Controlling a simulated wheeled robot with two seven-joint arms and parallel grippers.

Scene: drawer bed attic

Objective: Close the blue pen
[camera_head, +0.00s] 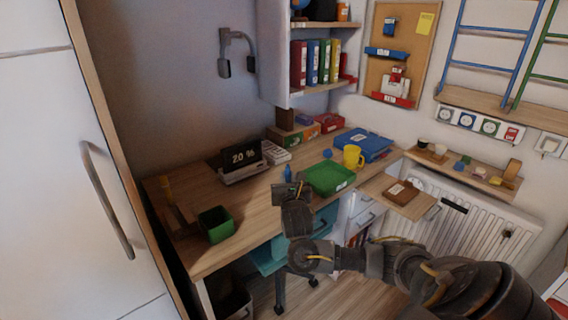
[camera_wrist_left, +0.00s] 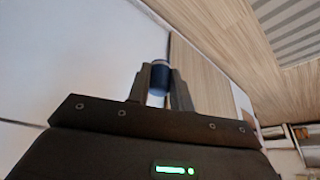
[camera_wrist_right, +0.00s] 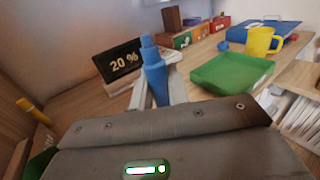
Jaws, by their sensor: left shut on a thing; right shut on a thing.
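The blue pen (camera_wrist_right: 152,62) stands upright between the fingers of my right gripper (camera_wrist_right: 155,94), its narrower tip upward. It also shows small in the head view (camera_head: 288,172), above the desk. My right gripper (camera_head: 294,188) is shut on it. My left gripper (camera_wrist_left: 160,84) is shut on a short dark blue piece that looks like the pen's cap (camera_wrist_left: 159,76). The left gripper and cap do not show in the head view. The pen and cap are apart.
The wooden desk (camera_head: 250,208) holds a green tray (camera_head: 328,178), a yellow mug (camera_head: 353,157), a digital display (camera_head: 241,157) and a green cup (camera_head: 216,224). A white cabinet door with a handle (camera_head: 106,200) stands at the left.

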